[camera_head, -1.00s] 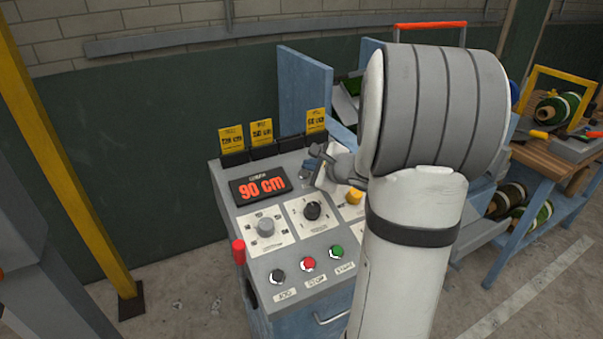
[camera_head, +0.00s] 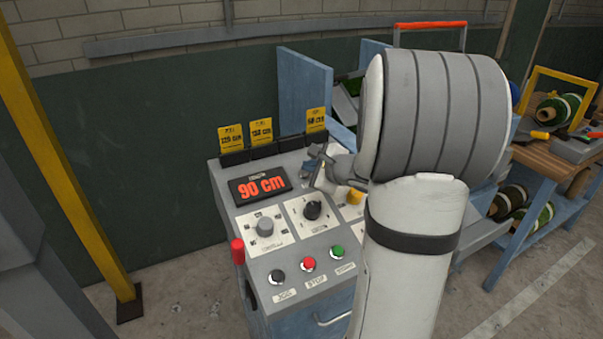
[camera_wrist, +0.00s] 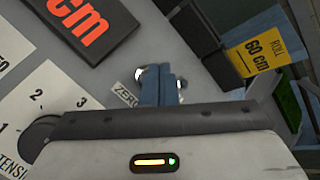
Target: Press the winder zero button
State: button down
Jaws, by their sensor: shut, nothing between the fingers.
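The winder console (camera_head: 285,310) has a grey sloped panel and a display (camera_head: 260,185) reading 90 cm. In the wrist view, the ZERO label (camera_wrist: 127,95) shows left of my gripper (camera_wrist: 159,72), whose fingers are closed together and empty. Bright metal edges of the zero button (camera_wrist: 181,88) show on both sides of the fingers, which cover its middle. Whether the fingertips touch it I cannot tell. In the head view, my gripper (camera_head: 309,170) is over the panel right of the display, and the button is hidden behind it.
A black selector knob (camera_head: 312,210), a grey knob (camera_head: 265,226) and a yellow knob (camera_head: 355,196) are close by. Black, red (camera_head: 308,264) and green buttons line the front edge. Yellow cards (camera_head: 262,131) stand at the back. A red-topped lever (camera_head: 238,250) is at left.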

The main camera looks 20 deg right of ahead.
jog(key=shift+w+f+b, duration=0.15)
jog(key=shift+f+b, duration=0.35)
jog(key=shift+b, duration=0.2)
dwell(0.5)
jog(key=shift+r, duration=0.1)
jog(key=shift+s+r+p, duration=0.3)
jog(key=shift+r+p, duration=0.15)
jog(key=shift+r, duration=0.3)
jog(key=r+p, duration=0.1)
jog(key=s+r+p, duration=0.1)
jog(key=r, duration=0.1)
jog(key=r+p, duration=0.1)
jog(key=shift+s+r, duration=0.35)
jog(key=shift+r, duration=0.05)
dwell(0.8)
